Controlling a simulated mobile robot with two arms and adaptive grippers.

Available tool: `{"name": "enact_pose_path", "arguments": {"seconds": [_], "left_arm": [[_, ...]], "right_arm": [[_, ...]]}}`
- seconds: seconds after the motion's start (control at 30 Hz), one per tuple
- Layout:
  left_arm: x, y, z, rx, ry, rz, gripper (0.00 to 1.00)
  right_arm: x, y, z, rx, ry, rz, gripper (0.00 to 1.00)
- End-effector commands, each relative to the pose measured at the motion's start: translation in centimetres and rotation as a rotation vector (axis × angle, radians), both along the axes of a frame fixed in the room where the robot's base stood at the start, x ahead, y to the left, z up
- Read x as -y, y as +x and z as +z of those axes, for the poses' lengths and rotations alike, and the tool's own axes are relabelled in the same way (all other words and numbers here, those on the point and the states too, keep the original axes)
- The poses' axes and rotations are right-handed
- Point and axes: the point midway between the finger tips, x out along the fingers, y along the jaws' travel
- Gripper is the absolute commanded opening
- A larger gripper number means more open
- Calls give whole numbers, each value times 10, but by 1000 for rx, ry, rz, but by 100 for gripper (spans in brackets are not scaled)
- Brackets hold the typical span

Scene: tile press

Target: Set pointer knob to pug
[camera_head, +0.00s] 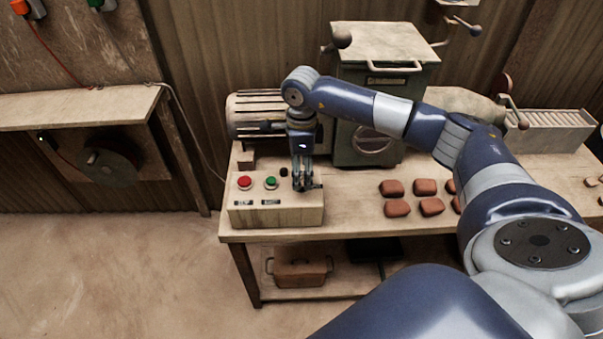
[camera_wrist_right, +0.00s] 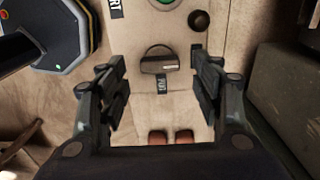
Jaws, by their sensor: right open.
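The pointer knob (camera_wrist_right: 158,62) is a dark knob with a raised bar, on the pale top of the control box (camera_head: 275,215). In the right wrist view its bar lies roughly across the picture, with a pale mark toward its right part. A small dark label (camera_wrist_right: 162,85) lies just below it; I cannot read it surely. My right gripper (camera_head: 302,186) points down over the right part of the box. In the right wrist view the right gripper (camera_wrist_right: 160,88) is open and empty, a finger on either side of the knob, apart from it. The head view hides the knob behind the gripper.
A red button (camera_head: 245,182), a green button (camera_head: 271,182) and a small black knob (camera_wrist_right: 199,20) share the box top. Several reddish clay blocks (camera_head: 431,207) lie right of the box on the workbench (camera_head: 350,205). The green press housing (camera_head: 375,105) stands behind.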

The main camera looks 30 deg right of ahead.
Motion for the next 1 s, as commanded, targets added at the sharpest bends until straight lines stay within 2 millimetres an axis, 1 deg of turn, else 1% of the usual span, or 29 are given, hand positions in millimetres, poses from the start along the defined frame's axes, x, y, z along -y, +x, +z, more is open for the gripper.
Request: {"name": "enact_pose_path", "arguments": {"seconds": [0.1,0.2,0.3,0.53,0.57,0.6,0.67,0.7,0.73,0.77,1.0], "left_arm": [[0,0,4,0,-1,0,46],[0,0,4,0,0,0,46],[0,0,5,-1,0,0,46],[0,0,4,-1,0,1,46],[0,0,4,-1,0,1,46],[0,0,4,-1,0,1,46],[0,-1,4,-1,0,1,46],[0,-1,4,-1,0,1,46],[0,-1,4,-1,0,1,46],[0,-1,4,-1,0,1,46],[0,-1,4,-1,0,2,46]], "right_arm": [[0,0,-15,-2,0,-1,60],[0,0,-23,-2,0,1,60],[0,0,-27,1,1,1,60],[0,0,-27,1,1,1,60],[0,0,-27,1,1,1,55],[0,0,-27,1,1,1,46],[0,0,-27,1,1,1,33],[0,0,-27,1,1,1,24],[0,0,-27,1,1,1,17],[0,0,-27,1,1,1,16],[0,0,-27,1,1,-8,16]]}}
